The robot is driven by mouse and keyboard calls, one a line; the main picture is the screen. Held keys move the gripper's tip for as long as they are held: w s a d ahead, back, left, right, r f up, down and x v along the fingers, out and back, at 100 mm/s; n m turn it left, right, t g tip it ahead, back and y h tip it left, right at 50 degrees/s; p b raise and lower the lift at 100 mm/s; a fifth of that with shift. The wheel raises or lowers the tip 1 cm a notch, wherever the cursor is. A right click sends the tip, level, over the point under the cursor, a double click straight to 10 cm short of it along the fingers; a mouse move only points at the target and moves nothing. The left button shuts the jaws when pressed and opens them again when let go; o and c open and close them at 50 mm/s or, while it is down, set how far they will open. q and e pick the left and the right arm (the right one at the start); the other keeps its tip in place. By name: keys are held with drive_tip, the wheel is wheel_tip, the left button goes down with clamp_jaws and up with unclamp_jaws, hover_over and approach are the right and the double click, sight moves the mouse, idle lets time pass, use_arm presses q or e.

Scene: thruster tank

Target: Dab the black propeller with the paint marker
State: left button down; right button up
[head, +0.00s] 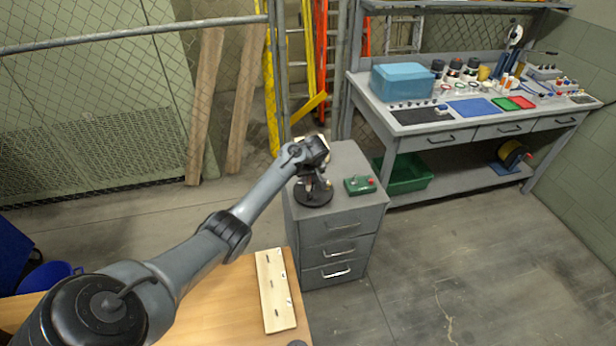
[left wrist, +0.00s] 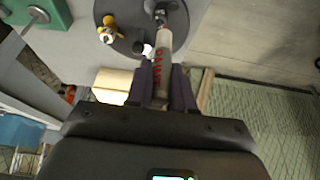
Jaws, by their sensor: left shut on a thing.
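My left gripper (head: 316,172) is over the grey drawer cabinet. In the left wrist view its dark fingers (left wrist: 162,76) are shut on a pale paint marker (left wrist: 163,50) with red lettering. The marker points away from the fingers, over a black round base (left wrist: 124,24), which also shows in the head view (head: 313,196). A small black part (left wrist: 160,12), perhaps the black propeller, is at the marker's far end; I cannot tell whether they touch. A yellow-and-white part (left wrist: 107,32) and a small white part (left wrist: 147,49) are also at the base. My right gripper is not in view.
A green box (head: 360,184) with a red button sits right of the base on the cabinet (head: 341,225). A wooden table with a pale board (head: 272,290) is in front. A workbench (head: 470,115) with a blue box (head: 402,80) stands at the right.

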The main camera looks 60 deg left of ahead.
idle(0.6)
use_arm(q)
drive_tip(key=shift+f+p, duration=0.15)
drive_tip(key=shift+p, duration=0.25)
drive_tip(key=shift+f, duration=0.1)
idle(0.6)
drive_tip(key=shift+p, duration=0.3)
drive_tip(key=shift+f, duration=0.15)
idle(0.7)
drive_tip(key=shift+f, duration=0.2)
idle(1.6)
drive_tip(key=shift+f+p, duration=0.1)
drive_tip(key=shift+p, duration=0.2)
idle(0.5)
